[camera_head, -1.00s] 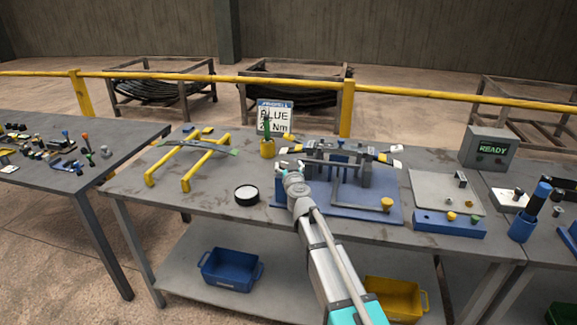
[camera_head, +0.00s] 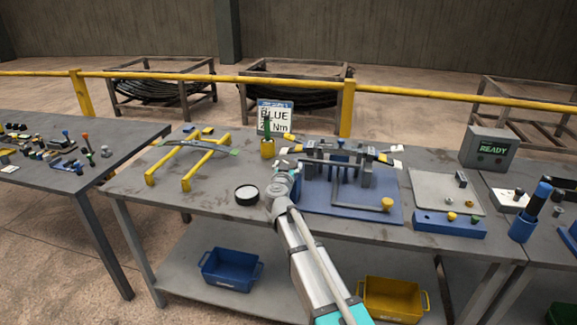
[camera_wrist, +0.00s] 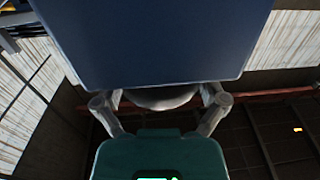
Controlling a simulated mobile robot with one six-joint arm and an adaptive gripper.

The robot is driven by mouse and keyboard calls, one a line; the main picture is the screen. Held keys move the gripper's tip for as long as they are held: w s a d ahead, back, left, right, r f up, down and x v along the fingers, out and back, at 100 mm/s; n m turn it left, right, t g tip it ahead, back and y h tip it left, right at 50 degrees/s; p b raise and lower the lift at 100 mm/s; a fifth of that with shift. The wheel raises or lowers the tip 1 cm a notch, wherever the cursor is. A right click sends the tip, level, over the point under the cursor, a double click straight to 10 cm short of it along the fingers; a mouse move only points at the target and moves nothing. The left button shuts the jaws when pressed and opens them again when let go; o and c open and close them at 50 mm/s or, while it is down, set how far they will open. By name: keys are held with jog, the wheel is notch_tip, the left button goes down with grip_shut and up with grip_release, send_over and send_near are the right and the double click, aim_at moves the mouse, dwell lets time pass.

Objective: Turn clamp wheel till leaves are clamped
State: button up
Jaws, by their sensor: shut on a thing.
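Whether the leaves are pressed tight cannot be told.
A black round pot (camera_head: 246,195) stands just left of my gripper. Yellow rails (camera_head: 190,165) carrying a leaf lie farther left. A sign (camera_head: 275,117) stands behind. A grey box (camera_head: 489,148) reading READY and a blue-fronted plate (camera_head: 450,224) are at the right.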

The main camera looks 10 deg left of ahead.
jog(key=o, duration=0.8)
jog(key=s, duration=1.2)
jog(key=shift+d, duration=0.35)
